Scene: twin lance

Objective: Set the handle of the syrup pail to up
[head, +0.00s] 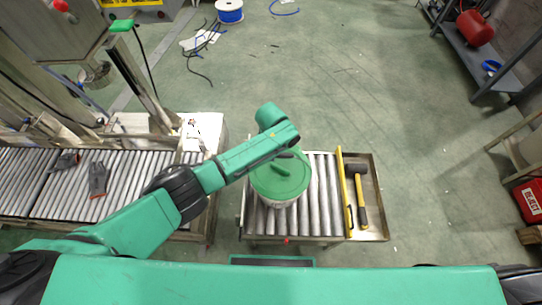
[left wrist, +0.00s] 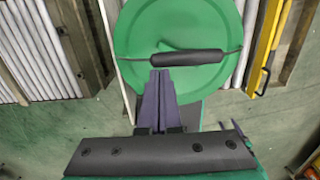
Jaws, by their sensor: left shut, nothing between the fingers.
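The handle's black grip (left wrist: 187,58) crosses in front of the lid, with thin wire at both ends. I cannot tell exactly how far the handle is raised. My left gripper (left wrist: 160,76) is shut and empty, its fingertips right at the grip's lower edge; contact is unclear. My right gripper is not in view.
Right of the pail a yellow bar (head: 345,195) and a hammer (head: 358,195) lie at the conveyor's end. Another roller conveyor (head: 130,185) with gloves (head: 97,179) runs at left. A shelf (head: 480,60) stands far right. The floor beyond is mostly clear.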

